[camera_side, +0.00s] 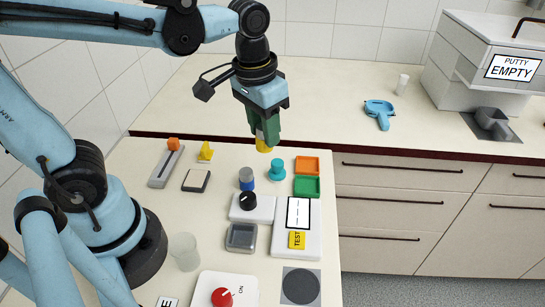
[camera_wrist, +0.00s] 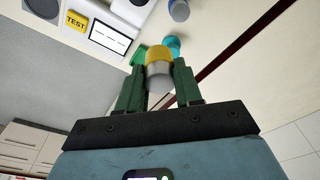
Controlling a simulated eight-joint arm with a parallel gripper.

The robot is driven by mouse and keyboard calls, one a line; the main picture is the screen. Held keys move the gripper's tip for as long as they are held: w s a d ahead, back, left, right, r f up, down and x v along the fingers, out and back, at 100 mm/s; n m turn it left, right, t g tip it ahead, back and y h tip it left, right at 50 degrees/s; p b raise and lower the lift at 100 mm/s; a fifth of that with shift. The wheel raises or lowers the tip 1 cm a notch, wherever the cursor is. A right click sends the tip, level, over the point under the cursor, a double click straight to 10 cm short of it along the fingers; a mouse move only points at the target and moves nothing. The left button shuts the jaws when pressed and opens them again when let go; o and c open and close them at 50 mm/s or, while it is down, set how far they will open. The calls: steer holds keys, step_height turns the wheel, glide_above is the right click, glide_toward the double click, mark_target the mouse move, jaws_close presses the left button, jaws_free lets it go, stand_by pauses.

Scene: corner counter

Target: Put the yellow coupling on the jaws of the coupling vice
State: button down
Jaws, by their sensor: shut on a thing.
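The yellow coupling (camera_side: 263,146) shows as a yellow band below my gripper's green fingers in the side view. In the wrist view the coupling (camera_wrist: 158,56) is a short cylinder, yellow at its far end and grey nearer me. My gripper (camera_side: 265,136) is shut on it; in the wrist view the green fingers (camera_wrist: 158,78) press its two sides. It hangs near the table's back edge, behind a round teal piece (camera_side: 278,170). I cannot tell for sure which thing is the coupling vice. A blue and grey cylinder (camera_side: 247,179) stands in front, left of the teal piece.
Orange (camera_side: 307,166) and green (camera_side: 307,187) trays lie right of the teal piece. A white unit with a black knob (camera_side: 248,201), a tester (camera_side: 297,240) and a grey-lidded box (camera_side: 241,237) stand nearer. The back counter holds a blue tool (camera_side: 380,112) and a putty dispenser (camera_side: 490,85).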

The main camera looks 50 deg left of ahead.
steer(key=w+a+r, duration=0.3)
steer(key=a, duration=0.1)
steer(key=s+d+f, duration=0.5)
steer(key=d, duration=0.1)
steer(key=shift+s, duration=0.15)
steer(key=shift+f, duration=0.1)
steer(key=w+a+f, duration=0.1)
steer(key=a+f, duration=0.1)
steer(key=a, duration=0.1)
steer(key=w+a+f, duration=0.2)
steer(key=a, duration=0.2)
steer(key=w+a+f, duration=0.1)
steer(key=a+f, duration=0.2)
steer(key=shift+w+a, duration=0.35)
steer(key=shift+f, duration=1.75)
steer(key=shift+f, duration=0.15)
steer(key=c, duration=0.8)
jaws_free()
steer(key=shift+o, duration=0.2)
